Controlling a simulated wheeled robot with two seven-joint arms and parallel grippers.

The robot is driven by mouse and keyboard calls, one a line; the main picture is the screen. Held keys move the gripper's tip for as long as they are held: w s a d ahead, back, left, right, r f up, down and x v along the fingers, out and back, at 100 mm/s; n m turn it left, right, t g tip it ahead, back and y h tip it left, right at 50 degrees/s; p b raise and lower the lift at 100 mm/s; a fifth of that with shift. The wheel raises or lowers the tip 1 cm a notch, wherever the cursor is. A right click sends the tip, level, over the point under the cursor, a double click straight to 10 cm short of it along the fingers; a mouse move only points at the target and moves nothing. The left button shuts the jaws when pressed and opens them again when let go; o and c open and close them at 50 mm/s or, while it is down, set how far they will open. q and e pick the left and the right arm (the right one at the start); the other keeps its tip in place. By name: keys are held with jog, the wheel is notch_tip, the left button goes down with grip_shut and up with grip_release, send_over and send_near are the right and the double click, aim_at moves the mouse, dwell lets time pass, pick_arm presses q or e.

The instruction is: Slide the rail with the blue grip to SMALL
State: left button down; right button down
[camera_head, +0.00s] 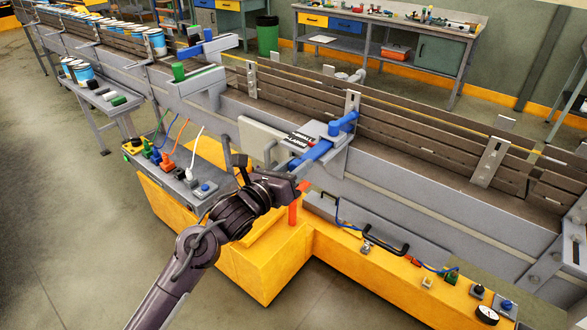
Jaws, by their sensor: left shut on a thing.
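My left gripper (291,182) reaches in from the lower left to the near side of the conveyor. It is shut at the near end of the blue grip (316,154), and its fingers hide that end. The blue grip slants across a grey bracket beside a dark label plate (299,140) reading SMALL and LARGE. A blue knob (341,124) stands at the far end of the bracket, next to the rail (430,142) along the conveyor. The exact rail setting is too small to tell. My right gripper is out of view.
An orange-red post (293,211) stands just below the gripper on a yellow base (265,262). A grey box with coloured plugs (170,160) is at the left.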

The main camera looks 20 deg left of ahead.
pick_arm(q)
jog(key=shift+w+d+b, duration=0.15)
jog(key=shift+w+b, duration=0.25)
jog(key=shift+w, duration=0.1)
jog(key=shift+w+d+b, duration=0.2)
jog(key=shift+w+b, duration=0.1)
jog(key=shift+w, duration=0.3)
jog(key=shift+s+r, duration=0.1)
jog(key=shift+r, duration=0.05)
jog(key=c, duration=1.3)
grip_release()
jog(key=shift+c, duration=0.2)
jog(key=o, duration=0.3)
jog(key=shift+w+d, duration=0.1)
jog(key=shift+w, duration=0.15)
jog(key=shift+o, duration=0.2)
jog(key=b+v, duration=0.3)
jog(key=v, duration=0.5)
